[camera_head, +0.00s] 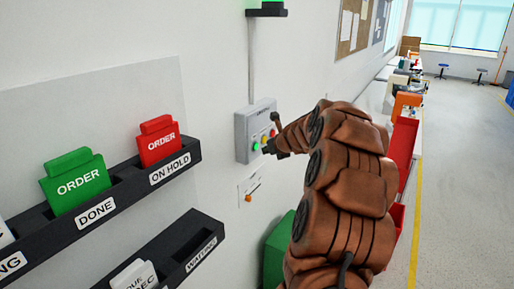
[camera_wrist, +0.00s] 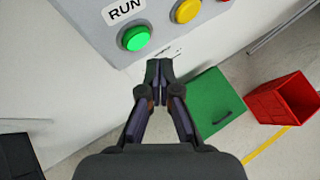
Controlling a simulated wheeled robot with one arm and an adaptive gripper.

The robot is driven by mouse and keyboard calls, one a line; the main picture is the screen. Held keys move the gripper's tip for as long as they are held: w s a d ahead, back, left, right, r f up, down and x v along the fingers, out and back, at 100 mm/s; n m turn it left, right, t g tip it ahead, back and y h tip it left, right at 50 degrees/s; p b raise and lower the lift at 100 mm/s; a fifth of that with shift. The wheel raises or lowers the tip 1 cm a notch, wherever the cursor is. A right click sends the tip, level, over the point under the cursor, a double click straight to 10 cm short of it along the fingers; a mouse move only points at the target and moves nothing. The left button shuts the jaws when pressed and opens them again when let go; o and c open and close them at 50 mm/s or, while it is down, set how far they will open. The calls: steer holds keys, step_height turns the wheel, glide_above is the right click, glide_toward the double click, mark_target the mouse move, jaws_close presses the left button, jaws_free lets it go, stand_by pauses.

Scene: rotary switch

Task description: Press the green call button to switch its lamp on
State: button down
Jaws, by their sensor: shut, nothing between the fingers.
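A grey control box (camera_head: 243,140) is on the white wall. Its green button (camera_wrist: 136,38) is bright green and sits beside a RUN label (camera_wrist: 125,10) in the wrist view. My gripper (camera_wrist: 159,68) is shut and empty. In the wrist view its tips lie below and right of the green button, and no contact shows. In the head view my gripper (camera_head: 267,149) is close to the lower part of the box. A green lamp (camera_head: 271,4) on a black bracket is above the box, with its top cut off. Its visible part is bright green.
A yellow button (camera_wrist: 186,11) is right of the green one. Black card racks (camera_head: 120,194) with red and green order cards are on the wall at left. Open floor lies at right.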

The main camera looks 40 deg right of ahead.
steer(key=s, duration=0.2)
steer(key=s+d, duration=0.1)
steer(key=s, duration=0.1)
steer(key=shift+d, duration=0.1)
steer(key=shift+s, duration=0.1)
stand_by(0.6)
